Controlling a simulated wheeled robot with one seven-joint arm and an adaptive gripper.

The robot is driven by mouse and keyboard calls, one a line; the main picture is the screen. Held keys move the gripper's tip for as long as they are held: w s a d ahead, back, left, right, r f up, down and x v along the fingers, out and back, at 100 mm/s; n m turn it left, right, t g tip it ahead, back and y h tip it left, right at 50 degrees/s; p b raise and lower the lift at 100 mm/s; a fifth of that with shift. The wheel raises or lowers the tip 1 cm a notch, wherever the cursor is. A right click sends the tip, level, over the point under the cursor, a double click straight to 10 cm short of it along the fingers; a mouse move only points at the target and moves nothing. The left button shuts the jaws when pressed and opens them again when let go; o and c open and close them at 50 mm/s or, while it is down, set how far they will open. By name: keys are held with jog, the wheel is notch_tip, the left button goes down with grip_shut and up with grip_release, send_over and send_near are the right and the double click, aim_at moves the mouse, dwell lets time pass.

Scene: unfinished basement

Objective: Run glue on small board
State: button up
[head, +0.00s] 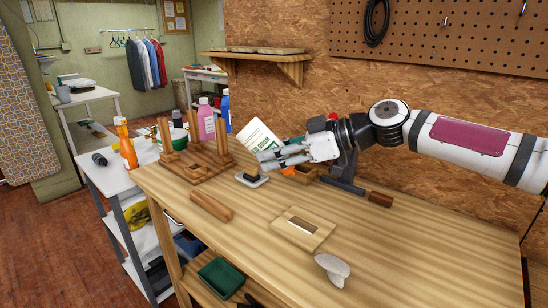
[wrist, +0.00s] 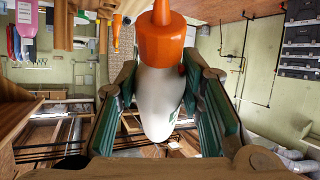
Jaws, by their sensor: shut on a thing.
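The glue bottle (head: 258,138) is white with green lettering and an orange cap (head: 289,171). My gripper (head: 272,160) is shut on it and holds it tilted above the back of the workbench, cap toward the lower right. In the wrist view, the white bottle body (wrist: 160,105) sits between my two fingers, with its orange nozzle (wrist: 161,32) toward the top edge. The small board (head: 286,233) lies flat on the bench, in front of and apart from my gripper. It has a pale strip and a darker strip on top. The nozzle tip is hard to make out in the head view.
A wooden peg rack (head: 182,171) stands at the bench's left end. A loose wood block (head: 211,205), a black-handled tool on a pale base (head: 251,179), a pale scoop-like piece (head: 333,268) and a brown block (head: 380,199) lie around. The bench's right front is clear.

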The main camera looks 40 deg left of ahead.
jog(key=h+p, duration=0.1)
jog(key=t+h+p, duration=0.1)
jog(key=p, duration=0.1)
jog(key=shift+s+r+h, duration=0.1)
jog(key=shift+r+h, duration=0.1)
jog(key=shift+h, duration=0.1)
jog(key=t+h+p, duration=0.1)
jog(key=h+p, duration=0.1)
jog(key=h, duration=0.1)
jog(key=shift+a+n+t+p, duration=0.1)
jog(key=shift+n+t+p, duration=0.2)
jog(key=shift+p, duration=0.1)
jog(key=shift+t+h+p, duration=0.3)
jog(key=shift+h+p, duration=0.2)
jog(key=shift+h, duration=0.5)
jog(key=shift+f+h, duration=0.2)
jog(key=shift+h, duration=0.1)
jog(key=shift+p, duration=0.3)
